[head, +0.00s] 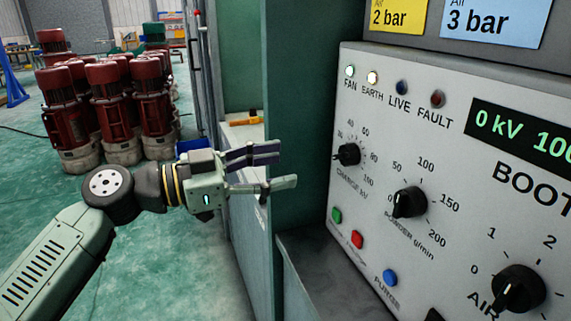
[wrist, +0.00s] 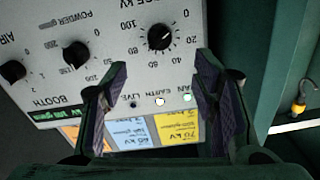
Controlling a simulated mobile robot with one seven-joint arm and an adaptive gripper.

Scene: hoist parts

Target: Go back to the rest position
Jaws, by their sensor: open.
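My gripper (head: 272,170) is open and empty in the head view, at the end of my arm, left of the control panel (head: 384,247). In the wrist view my gripper (wrist: 160,95) has its two fingers spread apart, with the panel (wrist: 118,25) upside down behind them. The charge kV knob (head: 348,154) shows in the head view and between the fingertips in the wrist view (wrist: 160,36). The fingers appear apart from the panel; the exact distance is hard to tell.
A green post (head: 297,110) stands between my gripper and the panel. A ledge (head: 333,277) juts out below the panel. An orange-handled item (head: 246,121) lies on a shelf behind. Several red motors (head: 105,105) stand at the left. The green floor (head: 165,265) beside my arm is clear.

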